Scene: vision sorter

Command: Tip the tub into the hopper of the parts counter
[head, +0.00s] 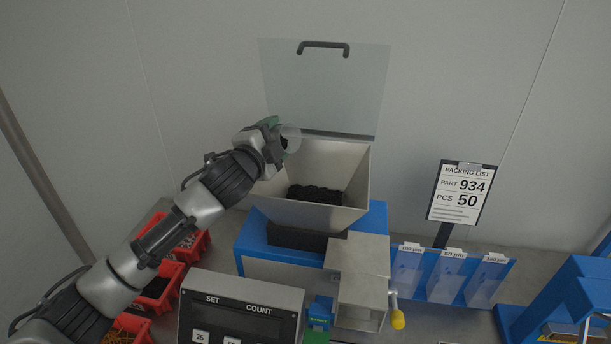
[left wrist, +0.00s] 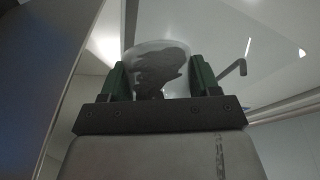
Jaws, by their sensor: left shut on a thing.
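My left gripper (head: 273,137) is above the left rim of the hopper, its green fingers shut on a small translucent tub (head: 291,138). In the left wrist view the tub (left wrist: 172,50) sits between the two green fingers, with a dark mass showing through its wall. In the head view the tub is partly hidden by the gripper, and its exact tilt is hard to tell. The beige hopper (head: 353,173) of the parts counter is open at the top, with a heap of black parts (head: 314,194) at its bottom. My right gripper is not in view.
The clear lid (head: 325,85) stands raised behind the hopper. A counter display (head: 240,310) is in front. Red bins (head: 172,283) stand at left under my arm. A packing list (head: 461,193) reads part 934, 50 pcs. A blue rack (head: 450,275) stands at right.

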